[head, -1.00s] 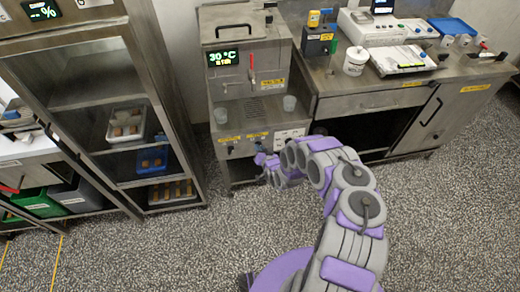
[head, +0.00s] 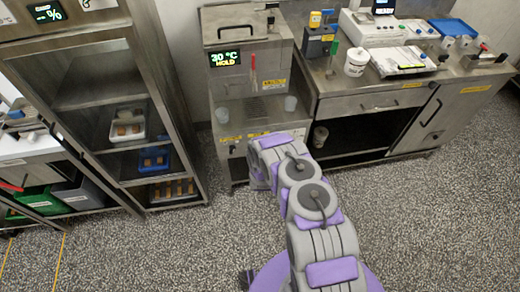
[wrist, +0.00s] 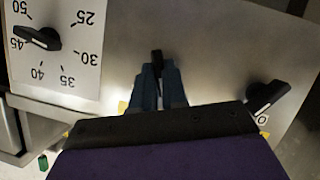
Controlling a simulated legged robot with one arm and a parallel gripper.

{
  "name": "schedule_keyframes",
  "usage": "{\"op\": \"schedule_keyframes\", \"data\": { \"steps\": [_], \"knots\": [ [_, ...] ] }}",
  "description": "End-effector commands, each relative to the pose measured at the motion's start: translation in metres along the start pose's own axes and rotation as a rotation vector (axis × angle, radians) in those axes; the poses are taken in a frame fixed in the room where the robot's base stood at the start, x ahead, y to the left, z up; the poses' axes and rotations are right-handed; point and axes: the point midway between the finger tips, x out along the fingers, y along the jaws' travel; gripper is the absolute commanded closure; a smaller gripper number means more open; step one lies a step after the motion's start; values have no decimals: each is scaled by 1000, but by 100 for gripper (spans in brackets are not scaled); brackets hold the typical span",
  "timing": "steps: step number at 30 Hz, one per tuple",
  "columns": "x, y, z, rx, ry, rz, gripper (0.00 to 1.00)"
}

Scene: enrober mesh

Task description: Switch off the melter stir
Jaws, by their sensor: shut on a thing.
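The melter (head: 228,85) is a steel cabinet with a green display (head: 225,58) reading 30 °C and HOLD. In the wrist view my gripper (wrist: 158,82) is shut on a black knob (wrist: 157,58) on the steel panel. The knob's visible end points upward in the picture, and its label is hidden. A second black knob (wrist: 268,98) sits to the right, tilted, with a 0 mark beside it. A temperature dial (wrist: 38,38) numbered 25 to 50 is on the left. In the head view my arm covers the gripper and most of the knob row.
A steel rack (head: 115,75) with trays stands left of the melter. A counter (head: 375,98) with a white tub (head: 356,62) and a scale-like device (head: 400,60) stands to the right. Two small cups sit on the melter's ledge. The speckled floor (head: 430,220) in front is clear.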

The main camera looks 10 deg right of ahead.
Motion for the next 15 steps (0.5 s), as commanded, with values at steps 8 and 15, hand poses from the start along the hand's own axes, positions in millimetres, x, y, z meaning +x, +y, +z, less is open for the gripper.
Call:
{"op": "schedule_keyframes", "data": {
  "steps": [8, 15],
  "knots": [
    [0, -2, 0, -110, 0, 43, 100],
    [1, -2, 0, -144, 1, 58, 100]
  ]
}}
